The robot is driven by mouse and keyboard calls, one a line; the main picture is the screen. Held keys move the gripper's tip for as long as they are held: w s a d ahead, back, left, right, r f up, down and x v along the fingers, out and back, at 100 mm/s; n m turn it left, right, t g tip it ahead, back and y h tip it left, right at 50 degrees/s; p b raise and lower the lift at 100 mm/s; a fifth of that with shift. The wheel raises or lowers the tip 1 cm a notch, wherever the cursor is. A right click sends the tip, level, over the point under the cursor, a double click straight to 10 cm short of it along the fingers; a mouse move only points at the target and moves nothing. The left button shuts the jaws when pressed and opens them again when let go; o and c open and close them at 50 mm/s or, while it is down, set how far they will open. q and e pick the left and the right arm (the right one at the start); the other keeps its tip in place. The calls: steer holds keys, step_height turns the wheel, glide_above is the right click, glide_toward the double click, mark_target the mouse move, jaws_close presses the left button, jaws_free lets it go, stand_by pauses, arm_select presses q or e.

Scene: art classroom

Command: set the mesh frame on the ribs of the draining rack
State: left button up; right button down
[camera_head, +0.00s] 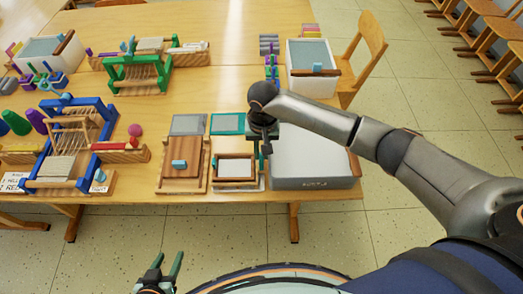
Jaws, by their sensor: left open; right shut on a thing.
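The mesh frame (236,168), a small brown wooden frame around a pale panel, is at the front of the table. My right gripper (263,150) points down at its right edge and is shut on it. A light-coloured base with teal corner parts shows around and below the frame. It looks like the draining rack (235,187), but its ribs are hidden. I cannot tell whether the frame touches it or is held just above. My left gripper (167,263) is open and empty, low in front of the table.
A grey-white tub (315,183) stands right of the frame, partly under my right arm. A wooden board with a blue block (180,165) lies left. Grey (188,124) and teal-edged (228,123) sheets lie behind. Looms (72,140) fill the left side. Bare table (200,85) lies further back.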

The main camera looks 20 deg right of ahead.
steer(key=c, duration=0.8)
jaws_free()
steer(key=shift+o, duration=0.2)
step_height(320, 180, up, 13)
steer(key=shift+f, duration=0.2)
